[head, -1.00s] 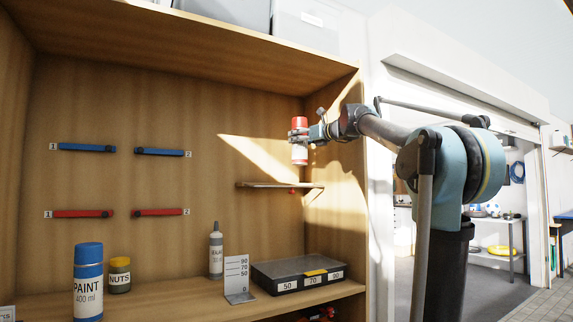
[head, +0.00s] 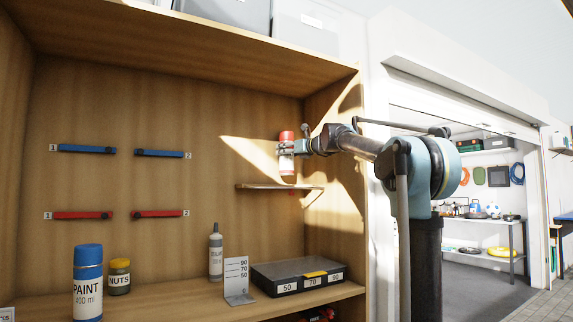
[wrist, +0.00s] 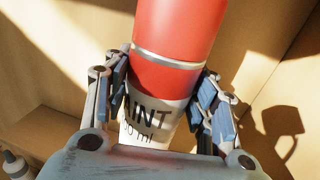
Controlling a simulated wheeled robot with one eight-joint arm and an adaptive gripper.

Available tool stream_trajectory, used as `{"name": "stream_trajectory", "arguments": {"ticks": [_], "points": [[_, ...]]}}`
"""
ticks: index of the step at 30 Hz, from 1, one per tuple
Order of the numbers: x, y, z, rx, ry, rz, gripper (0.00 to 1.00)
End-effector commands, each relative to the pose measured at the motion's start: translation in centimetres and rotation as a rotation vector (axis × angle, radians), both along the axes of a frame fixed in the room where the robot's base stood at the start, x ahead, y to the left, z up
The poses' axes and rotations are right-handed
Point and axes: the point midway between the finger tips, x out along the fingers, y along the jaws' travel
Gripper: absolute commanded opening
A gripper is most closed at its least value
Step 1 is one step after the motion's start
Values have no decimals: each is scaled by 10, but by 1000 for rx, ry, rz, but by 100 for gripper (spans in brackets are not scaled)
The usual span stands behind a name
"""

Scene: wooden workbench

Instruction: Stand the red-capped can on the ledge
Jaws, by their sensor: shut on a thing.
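The red-capped can (head: 287,162) is upright in the head view, with a white label and a red cap. My gripper (head: 286,149) is shut around its middle. In the wrist view the can (wrist: 175,75) fills the centre, with the gripper's fingers (wrist: 163,108) pressed on both sides and part of the label text showing. The ledge (head: 265,187) is a thin wooden shelf on the back wall. The can's base is just above the ledge in the head view; I cannot tell whether it touches.
Below are a blue-capped paint can (head: 88,283), a nuts jar (head: 120,277), a grey bottle (head: 216,252), a height gauge (head: 237,280) and a black case (head: 297,275). Blue (head: 87,148) and red bars (head: 83,215) are on the back wall. The cabinet's right side wall stands close to my arm.

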Motion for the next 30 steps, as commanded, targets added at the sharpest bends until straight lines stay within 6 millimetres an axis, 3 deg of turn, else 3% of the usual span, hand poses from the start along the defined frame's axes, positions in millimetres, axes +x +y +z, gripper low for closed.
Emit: {"name": "stream_trajectory", "arguments": {"ticks": [11,22,23,24,25,30], "points": [[2,1,-37,0,0,-1,16],[3,1,-41,0,0,-1,16],[4,1,-41,0,0,-1,59],[4,1,-41,0,0,-1,68],[4,1,-41,0,0,-1,72],[3,1,-41,0,0,-1,72]]}}
